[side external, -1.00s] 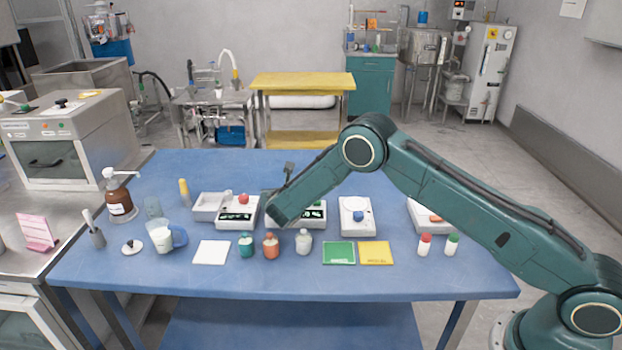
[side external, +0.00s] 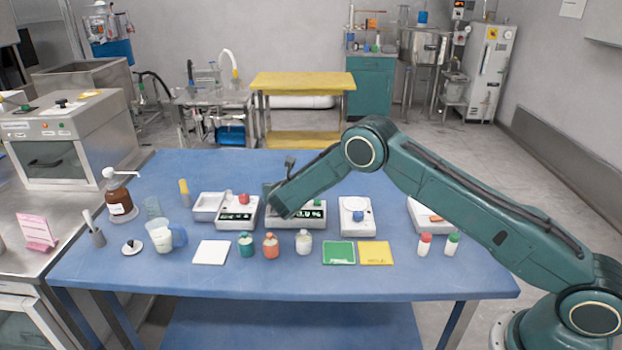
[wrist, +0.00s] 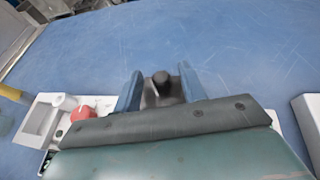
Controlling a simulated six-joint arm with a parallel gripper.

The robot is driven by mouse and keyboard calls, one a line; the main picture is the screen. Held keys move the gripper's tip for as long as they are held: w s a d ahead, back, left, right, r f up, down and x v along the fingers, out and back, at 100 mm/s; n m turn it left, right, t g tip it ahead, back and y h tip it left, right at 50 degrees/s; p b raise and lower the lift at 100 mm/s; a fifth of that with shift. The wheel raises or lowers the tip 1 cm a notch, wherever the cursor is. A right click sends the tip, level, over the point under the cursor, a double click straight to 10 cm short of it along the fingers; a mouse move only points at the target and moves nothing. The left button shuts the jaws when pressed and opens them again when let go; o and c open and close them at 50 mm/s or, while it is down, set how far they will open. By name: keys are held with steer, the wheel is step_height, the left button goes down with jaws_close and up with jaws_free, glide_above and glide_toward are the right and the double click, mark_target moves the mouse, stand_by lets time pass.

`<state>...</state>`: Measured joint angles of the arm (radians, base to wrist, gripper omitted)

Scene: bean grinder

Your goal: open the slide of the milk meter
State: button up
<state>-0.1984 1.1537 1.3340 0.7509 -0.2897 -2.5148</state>
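I take the white device with a display and a green knob (side external: 312,212), at the middle of the blue table, to be the milk meter, though no label is readable. My forearm hides its left part in the side view. In the wrist view my gripper (wrist: 160,88) has two blue fingers standing apart. A dark grey piece with a rounded knob (wrist: 160,78) shows between them, with gaps on both sides. I cannot tell for sure whether this knob belongs to the slide. The slide is not clearly visible in the side view.
A white device with a red knob and open tray (side external: 209,203) stands just left. A blue-knobbed device (side external: 357,223) stands right. The blue table (side external: 260,170) is clear behind.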

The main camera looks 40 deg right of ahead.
steer(key=shift+s+a, duration=0.1)
steer(key=shift+s, duration=0.05)
steer(key=v, duration=1.3)
steer(key=shift+s, duration=0.2)
steer(key=shift+r, duration=0.25)
steer(key=s+d+r+m+g+y, duration=0.2)
steer(key=s+d+r+m, duration=0.1)
steer(key=s+r+m, duration=0.55)
steer(key=s+d+r+m+g+y, duration=0.1)
steer(key=s+d+r+m+g, duration=0.15)
steer(key=s+r+m, duration=0.6)
steer(key=s+a+r+m+y, duration=0.1)
steer(key=s+m, duration=0.5)
steer(key=s, duration=0.6)
steer(key=s+a+r+m+g+y, duration=0.1)
steer(key=s+m, duration=0.5)
steer(key=s, duration=0.6)
steer(key=r+y, duration=0.1)
steer(key=y, duration=0.1)
steer(key=shift+s+y, duration=0.3)
steer(key=shift+s, duration=0.1)
